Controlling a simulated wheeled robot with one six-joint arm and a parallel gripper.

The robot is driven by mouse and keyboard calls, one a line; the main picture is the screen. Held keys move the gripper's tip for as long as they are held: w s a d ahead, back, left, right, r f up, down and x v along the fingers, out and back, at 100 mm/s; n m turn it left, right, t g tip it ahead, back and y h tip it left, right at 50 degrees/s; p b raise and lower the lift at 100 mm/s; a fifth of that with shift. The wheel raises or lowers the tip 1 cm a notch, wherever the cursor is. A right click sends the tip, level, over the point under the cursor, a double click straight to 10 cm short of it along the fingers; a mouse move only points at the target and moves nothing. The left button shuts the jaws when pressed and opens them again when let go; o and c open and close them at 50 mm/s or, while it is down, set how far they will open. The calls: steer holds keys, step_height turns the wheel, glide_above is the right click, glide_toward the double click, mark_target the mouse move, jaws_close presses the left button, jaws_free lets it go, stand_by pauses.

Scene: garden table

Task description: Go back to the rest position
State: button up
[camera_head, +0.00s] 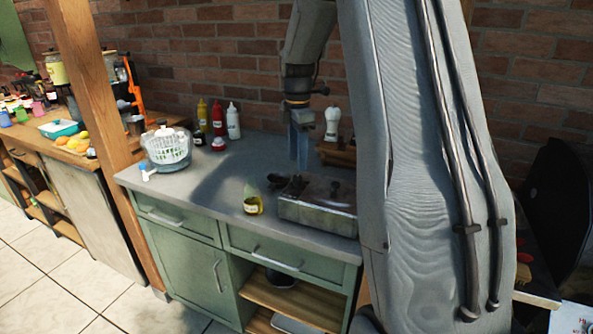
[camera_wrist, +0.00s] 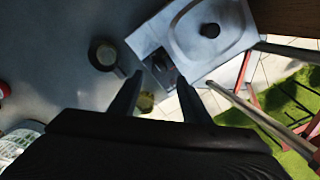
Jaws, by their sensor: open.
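My gripper (camera_head: 299,150) hangs pointing down above the grey counter (camera_head: 215,178), behind a metal box with a lid (camera_head: 318,205). In the wrist view my gripper (camera_wrist: 160,98) shows two dark fingers spread apart with nothing held between them. The metal box (camera_wrist: 195,40) lies beyond the fingertips there, with a dark round knob on its lid. A small yellow-labelled jar (camera_head: 253,205) stands on the counter left of the box. My arm covers the right part of the box in the head view.
A salad spinner (camera_head: 167,148) stands at the counter's left end. Red (camera_head: 217,118), yellow (camera_head: 202,112) and white (camera_head: 233,121) bottles stand along the brick wall. A white-topped shaker (camera_head: 332,123) stands behind the box. The counter's left middle is clear.

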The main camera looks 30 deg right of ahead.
steer(key=shift+r, duration=1.1)
steer(key=s+a+f+m, duration=0.3)
steer(key=s+a+m, duration=0.2)
steer(key=s+a, duration=0.1)
steer(key=s+a+f+m+t+b, duration=0.1)
steer(key=s+a+f+m, duration=0.3)
steer(key=s, duration=0.5)
steer(key=s+a+f+m+b, duration=0.1)
steer(key=s+a+f+m, duration=0.3)
steer(key=s+a+m, duration=0.3)
steer(key=shift+s+a+f+m, duration=0.25)
steer(key=shift+s+a+m, duration=0.15)
